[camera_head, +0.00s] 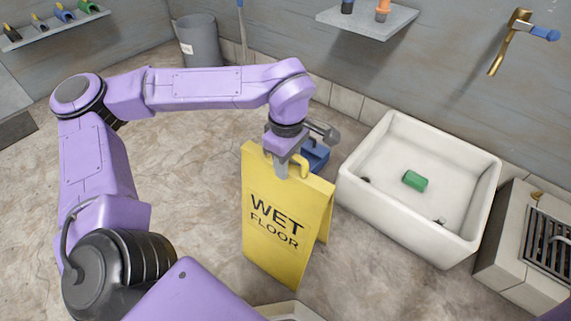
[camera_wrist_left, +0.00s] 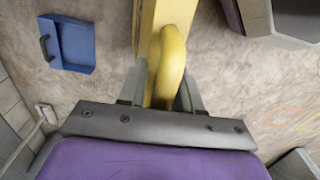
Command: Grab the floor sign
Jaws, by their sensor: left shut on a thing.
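The yellow floor sign (camera_head: 272,225) reads "WET FLOOR" and stands upright as an A-frame on the floor in the head view. Its top handle also shows in the left wrist view (camera_wrist_left: 172,62). My left gripper (camera_head: 283,168) is at the top of the sign, shut on the handle. In the wrist view its two fingers (camera_wrist_left: 162,95) sit on either side of the yellow handle. The far panel of the sign is mostly hidden behind the front one. My right gripper is not in view.
A white sink basin (camera_head: 455,160) with a green item (camera_head: 414,181) stands right of the sign. A blue dustpan (camera_wrist_left: 70,45) lies behind the sign. A grey bin (camera_head: 199,42) stands by the back wall. Floor to the left is open. A wall shelf (camera_head: 367,20) hangs above.

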